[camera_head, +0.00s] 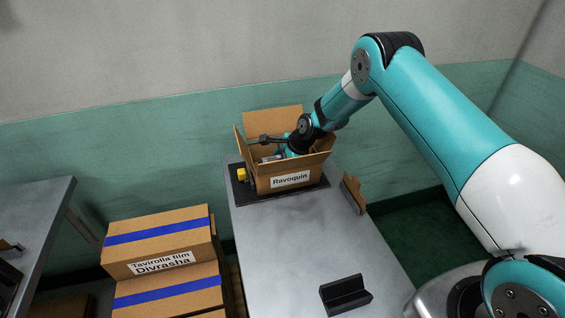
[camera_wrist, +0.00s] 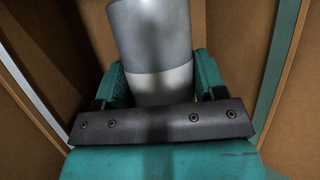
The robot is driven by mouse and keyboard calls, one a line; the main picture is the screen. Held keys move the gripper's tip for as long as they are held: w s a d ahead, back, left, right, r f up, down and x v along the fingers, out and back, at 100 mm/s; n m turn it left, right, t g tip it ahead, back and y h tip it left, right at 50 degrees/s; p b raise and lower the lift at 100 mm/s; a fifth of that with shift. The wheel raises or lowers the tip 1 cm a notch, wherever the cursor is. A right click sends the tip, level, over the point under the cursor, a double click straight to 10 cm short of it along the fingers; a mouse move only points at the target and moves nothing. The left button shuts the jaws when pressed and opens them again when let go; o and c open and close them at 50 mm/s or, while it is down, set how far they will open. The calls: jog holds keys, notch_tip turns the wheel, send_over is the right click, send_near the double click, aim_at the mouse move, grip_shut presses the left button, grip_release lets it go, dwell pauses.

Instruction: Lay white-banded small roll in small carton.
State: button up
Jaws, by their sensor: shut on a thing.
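The small carton (camera_head: 262,181) is open with its flaps up and bears a "Ravoquin" label. It stands on a dark mat (camera_head: 318,186) at the far end of the metal table. My gripper (camera_head: 277,158) reaches down into the carton. In the wrist view my gripper (camera_wrist: 160,88) is shut on a grey roll (camera_wrist: 152,35) with a white band (camera_wrist: 162,82). Brown carton walls (camera_wrist: 232,38) surround the roll on both sides. The roll's far end is cut off, and I cannot tell whether it touches the carton floor.
The middle of the metal table (camera_head: 285,240) is clear. Blue-striped "Tavirolla film" cartons (camera_head: 160,240) are stacked at left. A yellow item (camera_head: 241,174) is beside the small carton.

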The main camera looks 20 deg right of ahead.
jog(key=shift+f, duration=0.35)
jog(key=o, duration=1.1)
jog(key=shift+s, duration=0.1)
jog(key=shift+c, duration=1.3)
jog(key=shift+r+p, duration=1.85)
jog(key=shift+r, duration=1.65)
